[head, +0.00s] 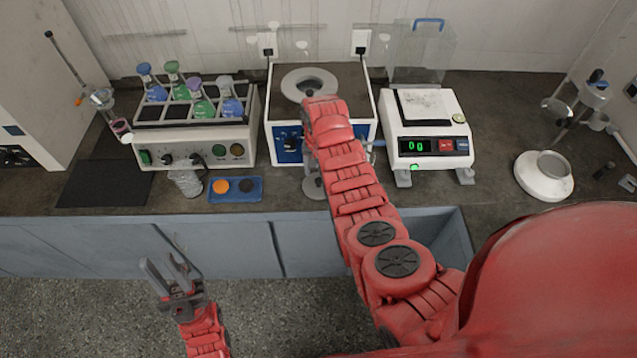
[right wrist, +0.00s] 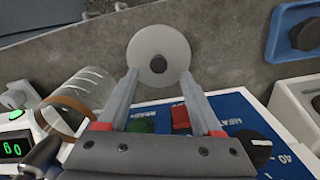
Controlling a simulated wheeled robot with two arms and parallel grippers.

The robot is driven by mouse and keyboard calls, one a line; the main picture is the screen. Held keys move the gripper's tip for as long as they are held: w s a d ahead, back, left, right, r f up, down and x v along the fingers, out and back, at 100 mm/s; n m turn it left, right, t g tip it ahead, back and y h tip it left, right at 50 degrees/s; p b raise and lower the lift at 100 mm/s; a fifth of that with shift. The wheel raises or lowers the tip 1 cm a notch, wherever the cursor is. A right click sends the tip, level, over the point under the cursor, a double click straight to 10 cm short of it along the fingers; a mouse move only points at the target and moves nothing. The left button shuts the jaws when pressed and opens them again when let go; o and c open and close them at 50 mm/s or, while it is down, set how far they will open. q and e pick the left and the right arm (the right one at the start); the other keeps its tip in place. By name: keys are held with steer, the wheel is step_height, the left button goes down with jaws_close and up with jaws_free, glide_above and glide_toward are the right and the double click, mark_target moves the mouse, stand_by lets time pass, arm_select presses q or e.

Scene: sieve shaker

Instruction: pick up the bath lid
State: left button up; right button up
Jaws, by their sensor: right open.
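The bath lid (right wrist: 150,45), a pale round disc with a small dark knob at its centre, lies on the bench in the right wrist view. In the head view the lid (head: 314,188) shows partly behind my right arm, in front of the bath. My right gripper (right wrist: 160,72) is open and empty, its two fingers pointing toward the lid with the knob between them in the picture. Whether they touch it I cannot tell. The bath (head: 359,90) has a pale ring on top. My left gripper (head: 165,264) is open and empty, in front of the cabinets.
Left of the bath stands a shaker (head: 205,143) with several coloured flasks. A blue tray (head: 236,198) with orange and dark round pieces is near the bench edge. A balance (head: 430,155) stands right of the bath. A clear glass vessel (right wrist: 85,90) is near the lid in the wrist view.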

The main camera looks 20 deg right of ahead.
mark_target(319, 180)
steer(key=shift+s+f, duration=0.2)
steer(key=shift+f, duration=0.55)
steer(key=shift+w+f, duration=0.15)
steer(key=shift+f, duration=0.8)
jaws_close()
